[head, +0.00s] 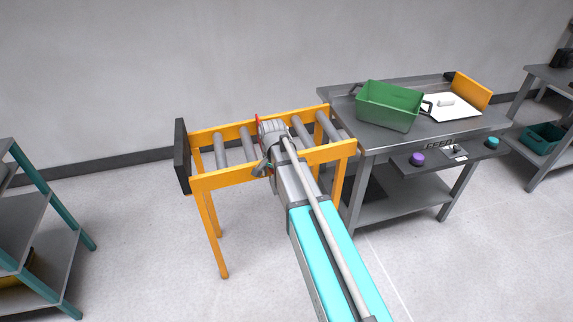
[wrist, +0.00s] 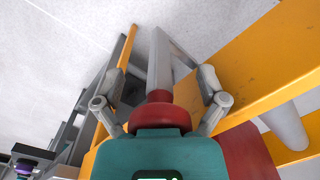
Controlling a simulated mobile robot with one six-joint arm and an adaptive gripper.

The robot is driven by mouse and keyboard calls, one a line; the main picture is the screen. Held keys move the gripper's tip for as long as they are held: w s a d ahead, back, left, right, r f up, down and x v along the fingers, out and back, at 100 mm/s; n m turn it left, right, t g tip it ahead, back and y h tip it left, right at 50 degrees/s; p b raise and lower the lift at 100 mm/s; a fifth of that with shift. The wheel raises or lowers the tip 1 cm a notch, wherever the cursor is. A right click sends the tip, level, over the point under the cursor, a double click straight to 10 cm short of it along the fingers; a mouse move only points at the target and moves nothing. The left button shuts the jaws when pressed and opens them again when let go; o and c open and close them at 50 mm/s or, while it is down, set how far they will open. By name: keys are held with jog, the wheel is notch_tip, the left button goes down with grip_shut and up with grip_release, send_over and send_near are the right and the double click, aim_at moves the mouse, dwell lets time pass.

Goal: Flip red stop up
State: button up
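A thin red piece (head: 258,121) shows at the far side of the orange roller conveyor (head: 229,180), just left of my wrist. It looks like the red stop, but my wrist partly hides it. In the wrist view, a large red surface (wrist: 250,152) fills the lower right; I cannot tell whether it is the same piece. My gripper (wrist: 160,82) is open, with its two grey fingers spread. A pale grey cylinder (wrist: 159,55) shows between them, with clear gaps on both sides. In the head view, my gripper (head: 262,168) is by the near rail.
Grey rollers (head: 220,152) span the conveyor's orange rails. A dark end plate (head: 182,156) stands at its left end. A grey table (head: 345,112) at right carries a green bin (head: 388,105) and a white tray. A shelf (head: 35,220) stands at far left.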

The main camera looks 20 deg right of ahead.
jog(key=shift+f+b, duration=0.4)
jog(key=shift+f, duration=0.15)
notch_tip(320, 180, up, 14)
jog(key=p, duration=1.4)
jog(key=shift+r, duration=0.1)
jog(key=shift+s+r, duration=0.1)
jog(key=shift+w+p, duration=0.2)
jog(key=shift+p, duration=0.15)
